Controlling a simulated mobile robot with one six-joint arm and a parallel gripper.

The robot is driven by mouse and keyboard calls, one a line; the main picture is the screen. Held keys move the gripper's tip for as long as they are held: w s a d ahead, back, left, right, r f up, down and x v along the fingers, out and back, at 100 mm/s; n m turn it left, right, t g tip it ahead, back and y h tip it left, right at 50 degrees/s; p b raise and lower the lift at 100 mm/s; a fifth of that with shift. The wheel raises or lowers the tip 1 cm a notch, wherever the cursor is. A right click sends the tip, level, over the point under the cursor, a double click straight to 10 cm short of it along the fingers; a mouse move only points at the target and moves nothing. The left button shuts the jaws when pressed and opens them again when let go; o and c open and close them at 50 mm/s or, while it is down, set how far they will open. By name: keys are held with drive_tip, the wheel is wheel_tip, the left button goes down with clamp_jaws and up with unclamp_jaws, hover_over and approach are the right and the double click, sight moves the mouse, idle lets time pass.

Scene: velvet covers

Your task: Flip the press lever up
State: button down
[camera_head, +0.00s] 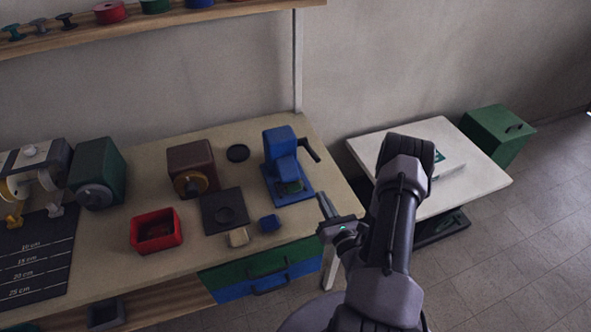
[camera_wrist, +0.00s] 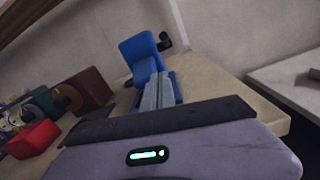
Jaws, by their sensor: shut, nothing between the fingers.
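The blue press (camera_head: 281,160) stands near the right end of the workbench. Its dark lever (camera_head: 310,150) sticks out from the right side of the press head and ends low, slanting down to the right. In the wrist view the press (camera_wrist: 143,55) is straight ahead, and the lever's dark knob (camera_wrist: 165,41) shows at its upper right. My gripper (camera_head: 323,200) is shut and empty, at the bench's right front edge, in front of the press and apart from the lever. Its closed fingers (camera_wrist: 157,92) hide part of the press base in the wrist view.
A white side table (camera_head: 485,175) is to the right, with a gap between.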

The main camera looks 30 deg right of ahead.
drive_tip(key=shift+s+d+f+m+g+h, duration=0.3)
drive_tip(key=shift+s+f+m+h, duration=0.15)
drive_tip(key=shift+f, duration=0.25)
drive_tip(key=shift+s+d+f, duration=0.15)
drive_tip(key=b+x, duration=0.1)
drive_tip(key=x, duration=0.8)
drive_tip(key=shift+w, duration=0.25)
drive_tip(key=r, duration=0.1)
drive_tip(key=w+r, duration=0.1)
drive_tip(key=d+r, duration=0.1)
drive_tip(key=r, duration=0.1)
drive_tip(key=shift+w, duration=0.2)
